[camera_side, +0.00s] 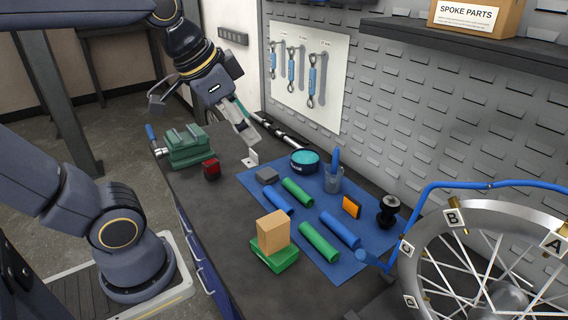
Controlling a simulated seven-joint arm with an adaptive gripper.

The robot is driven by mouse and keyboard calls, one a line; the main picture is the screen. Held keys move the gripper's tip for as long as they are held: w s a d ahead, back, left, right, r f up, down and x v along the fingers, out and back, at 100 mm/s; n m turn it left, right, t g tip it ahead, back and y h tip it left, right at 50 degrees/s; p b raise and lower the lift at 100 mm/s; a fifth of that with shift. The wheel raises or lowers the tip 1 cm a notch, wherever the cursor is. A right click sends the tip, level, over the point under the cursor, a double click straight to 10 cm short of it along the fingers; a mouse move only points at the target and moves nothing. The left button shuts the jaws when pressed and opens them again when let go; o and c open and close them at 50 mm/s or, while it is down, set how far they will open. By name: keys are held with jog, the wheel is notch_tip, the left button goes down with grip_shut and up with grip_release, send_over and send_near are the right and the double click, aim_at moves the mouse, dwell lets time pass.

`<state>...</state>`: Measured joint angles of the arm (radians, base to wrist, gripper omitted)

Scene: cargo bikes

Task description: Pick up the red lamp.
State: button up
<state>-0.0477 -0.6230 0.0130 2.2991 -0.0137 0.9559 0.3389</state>
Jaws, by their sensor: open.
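The red lamp (211,169) is a small dark-red block with a black body. It stands on the dark bench top, just right of and in front of the green vise (186,147). My gripper (203,120) hangs above and behind the lamp, tilted, with its fingers spread apart and nothing between them. One finger reaches left above the vise, and the other reaches down to the right. The gripper is clear of the lamp, and the lamp is not covered from this side.
A blue mat (374,238) holds green and blue grips, an orange reflector (351,207), a cup (333,180), and a black hub (388,210). A cardboard box (273,231) sits on a green block. A spoked wheel (490,260) stands right. Bench before the lamp is clear.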

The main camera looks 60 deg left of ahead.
jog(key=w+a+f+g, duration=0.1)
jog(key=w+a, duration=0.3)
jog(key=a, duration=0.3)
jog(key=w+a+f+n+g+y, duration=0.1)
jog(key=w+a, duration=0.2)
jog(key=a, duration=0.4)
jog(key=w+a+f+g, duration=0.1)
jog(key=w+a+f, duration=0.1)
jog(key=w+a, duration=0.35)
jog(key=n+g+h, duration=0.1)
jog(key=n+g, duration=0.2)
jog(key=n, duration=0.1)
send_over(212, 169)
jog(key=a, duration=0.2)
notch_tip(212, 169, down, 12)
jog(key=f, duration=1)
jog(key=shift+w+d+f, duration=0.2)
jog(key=shift+w+f, duration=0.1)
jog(key=shift+f, duration=0.1)
notch_tip(212, 169, down, 6)
jog(key=shift+a+r, duration=0.1)
jog(key=shift+a, duration=0.05)
jog(key=c, duration=1.3)
